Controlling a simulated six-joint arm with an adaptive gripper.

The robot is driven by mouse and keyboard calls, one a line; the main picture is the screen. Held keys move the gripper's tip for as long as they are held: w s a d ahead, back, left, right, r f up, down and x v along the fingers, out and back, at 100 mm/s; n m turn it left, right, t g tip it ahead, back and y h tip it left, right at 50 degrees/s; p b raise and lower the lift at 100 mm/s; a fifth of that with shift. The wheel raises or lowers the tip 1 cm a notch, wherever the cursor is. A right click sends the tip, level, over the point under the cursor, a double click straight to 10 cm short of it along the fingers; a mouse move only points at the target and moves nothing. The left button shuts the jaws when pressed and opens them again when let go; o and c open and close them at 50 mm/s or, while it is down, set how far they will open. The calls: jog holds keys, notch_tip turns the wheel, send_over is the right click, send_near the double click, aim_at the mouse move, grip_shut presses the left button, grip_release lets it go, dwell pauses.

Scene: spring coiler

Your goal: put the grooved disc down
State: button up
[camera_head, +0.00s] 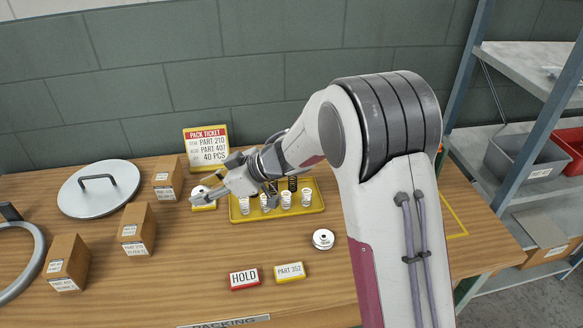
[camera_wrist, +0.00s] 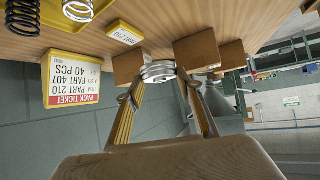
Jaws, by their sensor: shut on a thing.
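The grooved disc (camera_wrist: 158,72) is pale metal with stacked rims and sits between the fingertips of my gripper (camera_wrist: 160,82) in the wrist view. My gripper is shut on it. In the head view my gripper (camera_head: 203,196) reaches left over the back of the bench, and the whitish disc (camera_head: 199,190) shows beside its fingers, partly hidden. A small yellow plate with a PART 210 label (camera_wrist: 125,33) shows in the wrist view; in the head view it appears around my fingertips. The gap between disc and bench cannot be judged.
A yellow tray (camera_head: 313,205) holds several springs right of my gripper. Cardboard boxes (camera_head: 136,228) and a round handled lid (camera_head: 98,200) stand left. A pack ticket sign (camera_head: 206,146) is behind. A white round piece (camera_head: 323,239), HOLD sign (camera_head: 244,279) and PART 352 sign (camera_head: 290,271) are in front.

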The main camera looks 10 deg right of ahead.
jog(key=w+d+r+m+t+h, duration=0.1)
jog(key=w+d+m+t+h, duration=0.4)
jog(key=w+d, duration=0.8)
jog(key=m+t+h, duration=0.2)
jog(key=m+h, duration=0.4)
jog(key=m, duration=0.3)
send_over(313, 167)
jog(key=shift+f, duration=1.2)
jog(key=shift+f+n+y, duration=0.1)
jog(key=shift+n+y, duration=0.2)
jog(key=shift+f, duration=1.95)
jog(key=shift+f, duration=2)
jog(key=shift+f, duration=0.15)
